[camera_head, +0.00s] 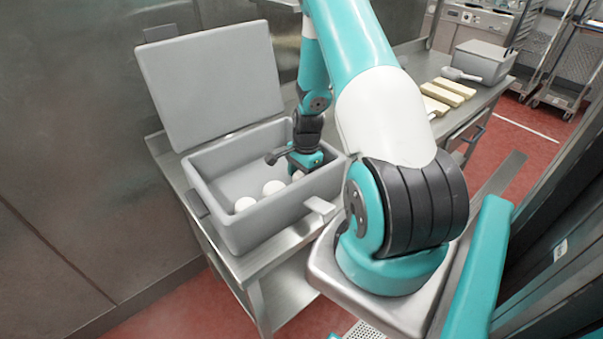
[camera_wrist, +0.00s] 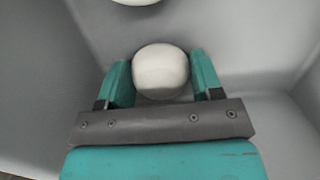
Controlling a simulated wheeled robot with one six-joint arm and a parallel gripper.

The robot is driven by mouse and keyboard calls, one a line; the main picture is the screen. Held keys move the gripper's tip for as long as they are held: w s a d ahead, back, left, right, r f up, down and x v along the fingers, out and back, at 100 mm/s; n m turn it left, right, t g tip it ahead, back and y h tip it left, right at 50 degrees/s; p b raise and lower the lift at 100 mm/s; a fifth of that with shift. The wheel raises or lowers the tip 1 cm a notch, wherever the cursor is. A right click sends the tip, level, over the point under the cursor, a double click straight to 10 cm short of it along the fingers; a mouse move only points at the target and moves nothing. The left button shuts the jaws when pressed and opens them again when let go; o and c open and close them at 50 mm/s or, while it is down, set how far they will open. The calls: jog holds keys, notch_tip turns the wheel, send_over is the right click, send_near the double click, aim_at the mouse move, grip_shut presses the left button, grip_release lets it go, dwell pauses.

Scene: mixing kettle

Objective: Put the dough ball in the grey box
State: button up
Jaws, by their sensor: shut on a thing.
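The grey box (camera_head: 262,230) stands on the steel table with its lid (camera_head: 212,85) open and leaning back. Two white dough balls (camera_head: 245,204) (camera_head: 273,187) lie on its floor, and a third pale ball shows by my gripper (camera_head: 303,172). My gripper is down inside the box at its right side. In the wrist view, a white dough ball (camera_wrist: 160,70) sits between the two teal fingers of my gripper (camera_wrist: 160,82), which are shut on it. Part of another white ball (camera_wrist: 135,2) shows at the top edge of the wrist view.
The box walls surround my gripper closely, and the open lid stands behind. Further along the steel table (camera_head: 425,68) lie pale dough blocks (camera_head: 453,88), a scoop (camera_head: 459,74) and a closed grey box (camera_head: 484,62). A metal wall runs along the left.

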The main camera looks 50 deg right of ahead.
jog(key=shift+f, duration=0.1)
jog(key=o, duration=0.9)
jog(key=shift+o, duration=0.2)
